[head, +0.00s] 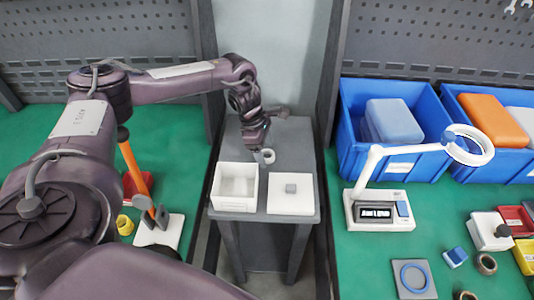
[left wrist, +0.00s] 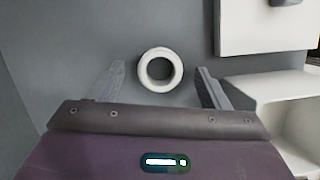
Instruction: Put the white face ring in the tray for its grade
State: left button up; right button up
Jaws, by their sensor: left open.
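The white face ring (left wrist: 142,69) lies on the grey top of a small stand, seen in the left wrist view. It also shows in the head view (head: 268,157), right by my gripper. My left gripper (head: 258,148) is open, and its two fingers (left wrist: 160,88) stand on either side of the ring with gaps between. Small red (head: 517,219) and yellow (head: 525,254) trays stand at the right edge of the head view; their labels are too small to read. My right gripper is not in view.
On the stand (head: 287,145) are an open white box (head: 236,207) and a white lidded box (head: 291,204). The green right bench holds a lamp device with a display (head: 379,212), blue bins (head: 398,163), a grey pad with a blue ring (head: 413,279) and small parts.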

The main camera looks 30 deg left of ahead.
pick_arm(q)
jog(key=shift+d+f, duration=0.1)
jog(key=shift+f, duration=0.3)
jog(key=shift+c, duration=0.4)
jog(key=c, duration=1.1)
notch_tip(320, 180, up, 10)
jog(key=b, duration=0.2)
notch_tip(320, 180, up, 10)
jog(key=p, duration=0.4)
send_over(266, 154)
jog(key=shift+r, duration=0.1)
